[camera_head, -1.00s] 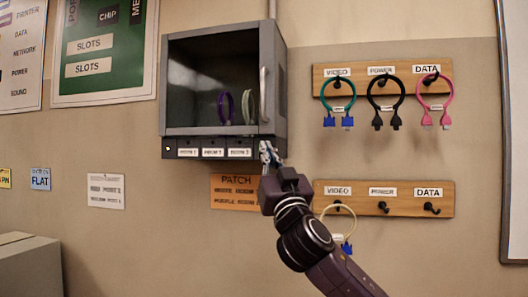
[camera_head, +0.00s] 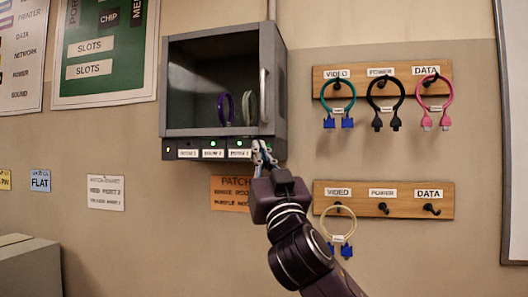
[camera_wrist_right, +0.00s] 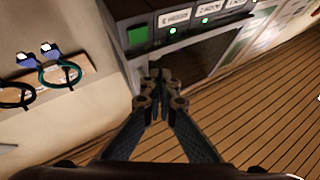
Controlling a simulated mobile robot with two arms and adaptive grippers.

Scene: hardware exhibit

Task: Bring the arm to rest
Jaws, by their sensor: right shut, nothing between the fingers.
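My right gripper (camera_head: 262,154) is shut and empty, just below the right end of the labelled strip under the grey cabinet. In the right wrist view its fingertips (camera_wrist_right: 160,76) are together in front of the strip. I cannot tell whether they touch it. My dark right arm reaches up from the bottom of the head view. My left gripper is not in view.
The wall cabinet (camera_head: 278,95) holds a purple cable loop (camera_head: 225,108) and a pale one (camera_head: 248,107). Its strip (camera_head: 168,150) has green lights. An upper hook board (camera_head: 360,85) holds three cables; a lower one (camera_head: 360,206) holds a cream cable (camera_head: 340,240).

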